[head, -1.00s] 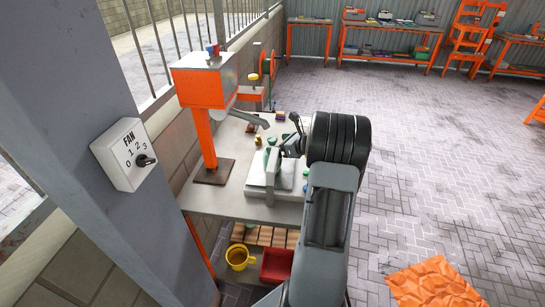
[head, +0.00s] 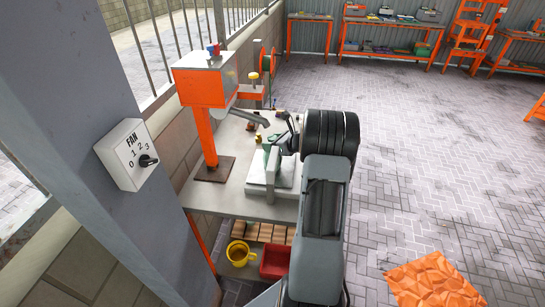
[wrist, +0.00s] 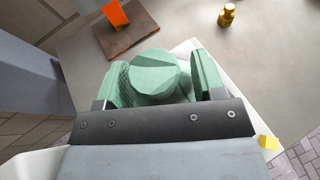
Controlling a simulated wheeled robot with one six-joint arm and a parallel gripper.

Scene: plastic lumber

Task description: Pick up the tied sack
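The tied sack, a faceted green lump (wrist: 155,75) with a rounded top, lies between the two fingers of my gripper (wrist: 165,88) in the wrist view. The fingers are also green and stand on either side of it. The left finger looks close against it. I cannot tell whether both fingers press on it. In the head view a green shape (head: 273,156) shows at a pale stand on the workbench (head: 228,203), and my arm hides much of the gripper there.
An orange drill-press-like machine (head: 205,90) stands on the bench left of my arm. A small brass weight-like piece (wrist: 227,15) sits nearby. A yellow mug (head: 238,254) and red bin (head: 275,262) are below the bench. Open floor lies to the right.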

